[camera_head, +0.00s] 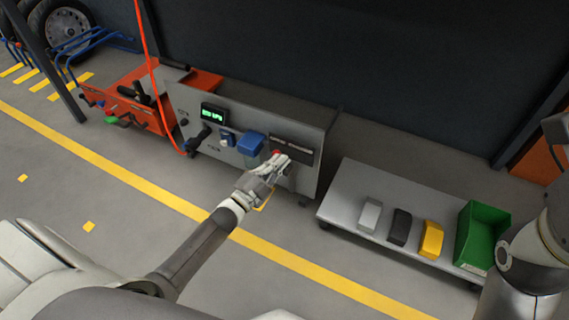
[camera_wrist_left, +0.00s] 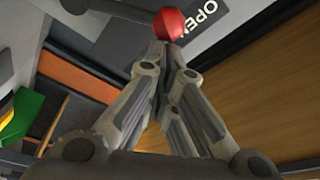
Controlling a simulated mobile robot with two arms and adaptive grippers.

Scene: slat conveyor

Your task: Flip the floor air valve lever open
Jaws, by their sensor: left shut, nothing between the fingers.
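The valve lever ends in a red ball knob (camera_wrist_left: 168,23), at the top middle of the left wrist view, with a dark rod running from it to the left. A label reading "OPEN" is on the grey panel beside the knob. In the head view the red knob (camera_head: 277,153) shows at the front of the grey cabinet (camera_head: 312,165). My left gripper (camera_head: 284,160) is shut and empty, its fingertips right at the knob; it also shows in the left wrist view (camera_wrist_left: 166,50). I cannot tell whether they touch. My right gripper is not in view.
The cabinet front carries a green display (camera_head: 213,113) and a blue box (camera_head: 251,144). A low grey bench (camera_head: 345,190) at right holds a black block, a yellow block (camera_head: 432,239) and a green bin (camera_head: 483,235). A red hose (camera_head: 147,62) hangs left. The floor in front is clear.

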